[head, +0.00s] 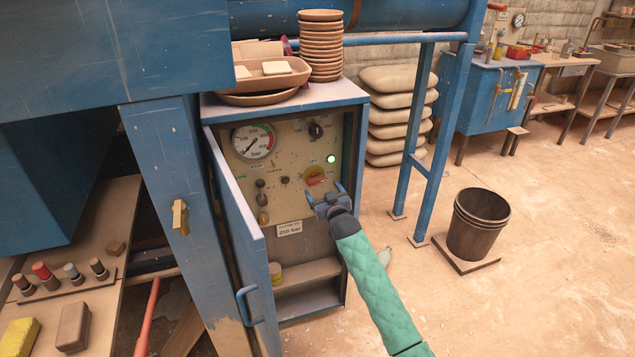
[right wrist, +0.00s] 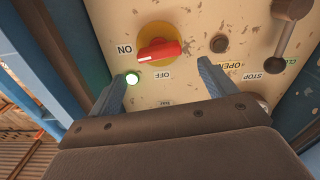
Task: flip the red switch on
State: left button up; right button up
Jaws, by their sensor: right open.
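The red switch (head: 316,181) is a rotary knob on a yellow round base, on the beige panel inside the open blue cabinet. In the right wrist view the red switch (right wrist: 160,51) has its handle lying nearly level, its white mark at the left end, on the side of the ON label (right wrist: 125,48). The OFF label (right wrist: 162,75) is below it. A green lamp (head: 331,158) beside it is lit. My right gripper (head: 323,191) is open and empty in front of the panel, its fingertips just short of the knob and spread wider than it. My left gripper is not in view.
The cabinet door (head: 238,240) stands open at left. A pressure gauge (head: 253,142) and several small levers share the panel. Stacked bowls (head: 321,45) stand on the cabinet. A blue frame post (head: 408,130) and a bucket (head: 478,225) are at right. Open floor lies front right.

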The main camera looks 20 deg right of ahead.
aim_at(318, 181)
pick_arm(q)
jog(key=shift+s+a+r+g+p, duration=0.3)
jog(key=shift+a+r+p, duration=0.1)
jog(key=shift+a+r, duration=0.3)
pick_arm(e)
jog(key=shift+w+a, duration=0.1)
jog(key=shift+w, duration=2.85)
jog(key=shift+c, duration=0.2)
jog(key=c, duration=0.9)
jog(key=shift+m+p, duration=0.35)
jog(key=shift+m, duration=0.25)
jog(key=shift+c, duration=0.2)
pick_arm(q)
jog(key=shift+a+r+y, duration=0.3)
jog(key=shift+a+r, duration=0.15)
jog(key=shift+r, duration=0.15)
pick_arm(e)
jog(key=shift+m, duration=0.3)
